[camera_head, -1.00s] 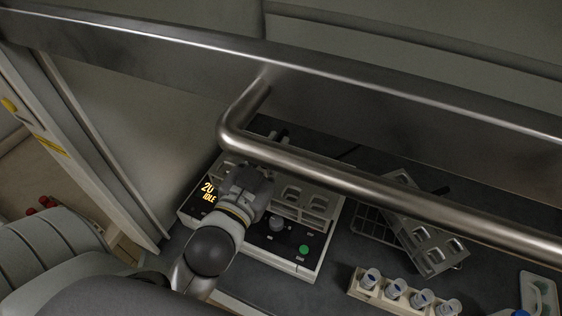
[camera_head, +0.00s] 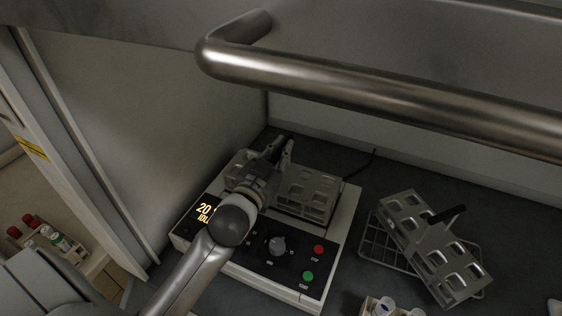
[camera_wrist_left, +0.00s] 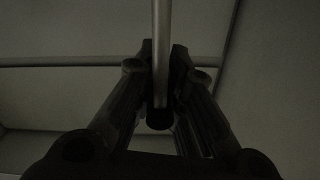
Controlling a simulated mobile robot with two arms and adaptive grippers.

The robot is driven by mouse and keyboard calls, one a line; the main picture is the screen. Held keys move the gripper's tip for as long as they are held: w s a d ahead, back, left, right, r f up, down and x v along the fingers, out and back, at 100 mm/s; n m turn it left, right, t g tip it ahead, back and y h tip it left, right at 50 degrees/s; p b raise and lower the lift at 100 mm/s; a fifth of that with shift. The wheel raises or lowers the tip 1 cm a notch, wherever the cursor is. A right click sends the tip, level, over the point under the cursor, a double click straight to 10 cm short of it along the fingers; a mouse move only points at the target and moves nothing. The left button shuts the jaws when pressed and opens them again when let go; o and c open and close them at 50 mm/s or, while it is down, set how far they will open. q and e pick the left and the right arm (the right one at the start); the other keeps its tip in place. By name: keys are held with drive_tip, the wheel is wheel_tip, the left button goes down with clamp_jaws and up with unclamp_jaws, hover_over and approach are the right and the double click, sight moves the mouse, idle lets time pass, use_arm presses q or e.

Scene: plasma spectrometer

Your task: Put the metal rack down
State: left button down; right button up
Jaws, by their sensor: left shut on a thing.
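A metal rack (camera_head: 309,194) with large openings in its top is at the back of the white-and-black device (camera_head: 265,267) in the head view. My left gripper (camera_head: 281,149) is at the rack's back left, and my arm hides the rack's left part. In the left wrist view the gripper (camera_wrist_left: 160,65) is shut around a thin metal rod with a dark end (camera_wrist_left: 160,118), apparently the rack's handle. I cannot tell whether the rack's underside touches the device. My right gripper is out of view.
A second metal rack (camera_head: 405,207) with a black handle leans on a wire stand (camera_head: 376,248) at right. A thick metal bar (camera_head: 380,92) crosses above the bench. A tube holder (camera_head: 372,305) is at the front. A wall bounds the left side.

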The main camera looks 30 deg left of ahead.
use_arm(q)
drive_tip(key=shift+w+a+f, duration=0.15)
drive_tip(key=shift+w+f, duration=0.3)
wheel_tip(320, 180, down, 3)
drive_tip(key=shift+w+a+p, duration=0.1)
drive_tip(key=shift+w+p, duration=0.05)
drive_tip(key=shift+p, duration=0.3)
drive_tip(key=shift+f, duration=0.3)
drive_tip(key=shift+f, duration=0.15)
drive_tip(key=c, duration=1.6)
unclamp_jaws()
drive_tip(key=shift+o, duration=0.4)
drive_tip(key=shift+r, duration=0.2)
drive_tip(key=s+b, duration=0.1)
drive_tip(key=s, duration=0.2)
drive_tip(key=s+b, duration=0.1)
drive_tip(key=s, duration=0.3)
drive_tip(key=s+b, duration=0.1)
drive_tip(key=s, duration=0.3)
drive_tip(key=shift+d+f, duration=0.2)
drive_tip(key=shift+d, duration=0.1)
drive_tip(key=shift+s+r, duration=0.15)
drive_tip(key=shift+s, duration=0.4)
